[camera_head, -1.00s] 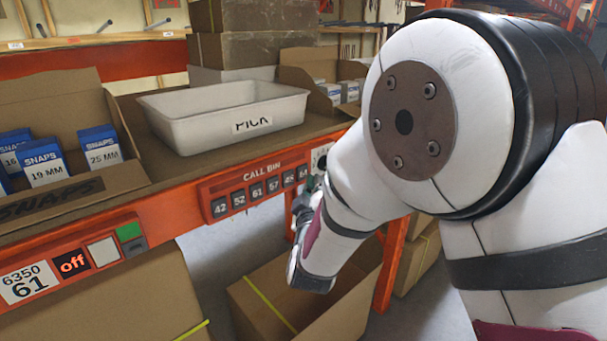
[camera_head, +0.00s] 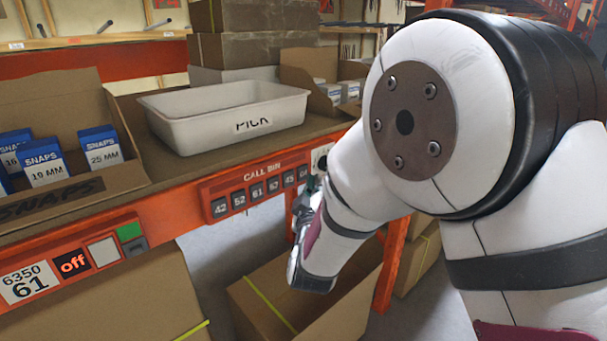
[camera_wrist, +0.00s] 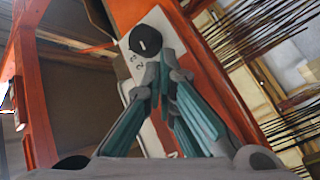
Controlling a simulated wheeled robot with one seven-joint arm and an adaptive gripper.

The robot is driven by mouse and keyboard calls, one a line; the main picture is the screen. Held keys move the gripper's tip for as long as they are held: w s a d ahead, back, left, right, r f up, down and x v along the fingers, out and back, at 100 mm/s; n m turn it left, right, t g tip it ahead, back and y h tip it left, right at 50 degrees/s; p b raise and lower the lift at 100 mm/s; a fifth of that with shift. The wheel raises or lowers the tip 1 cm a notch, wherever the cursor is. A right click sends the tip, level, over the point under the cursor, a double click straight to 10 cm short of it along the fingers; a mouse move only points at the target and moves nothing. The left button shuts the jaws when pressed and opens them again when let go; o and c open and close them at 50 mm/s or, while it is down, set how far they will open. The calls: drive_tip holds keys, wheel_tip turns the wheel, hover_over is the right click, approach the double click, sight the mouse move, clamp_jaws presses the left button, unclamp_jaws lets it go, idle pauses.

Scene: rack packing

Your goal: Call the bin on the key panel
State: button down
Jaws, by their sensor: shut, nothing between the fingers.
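The red CALL BIN key panel (camera_head: 256,187) is fixed on the front of the orange shelf beam in the head view. Its dark keys read 42, 52, 61, 57, 45, and a last one partly hidden by my arm. Beyond the fingertips is a white plate with a round black part (camera_wrist: 145,41). I cannot tell whether the fingertips touch it.
A white PICK tray (camera_head: 230,112) stands on the shelf above the panel. A box of SNAPS packets (camera_head: 45,163) is at left. A label reading 6350 61 (camera_head: 28,283) with an "off" sign is on the lower left beam.

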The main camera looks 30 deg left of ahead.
drive_tip(key=shift+a, duration=0.15)
drive_tip(key=shift+w+a, duration=0.15)
drive_tip(key=shift+a, duration=0.1)
drive_tip(key=shift+w+a, duration=0.15)
drive_tip(key=shift+a, duration=0.2)
idle(1.0)
drive_tip(key=shift+d, duration=0.1)
drive_tip(key=shift+s+d+p, duration=0.35)
drive_tip(key=shift+d+p, duration=0.3)
drive_tip(key=shift+d, duration=0.1)
drive_tip(key=d, duration=0.1)
drive_tip(key=s+d+p, duration=0.1)
drive_tip(key=d, duration=0.1)
drive_tip(key=s+d+p, duration=0.1)
drive_tip(key=shift+d, duration=0.25)
drive_tip(key=shift+w, duration=0.1)
idle(0.8)
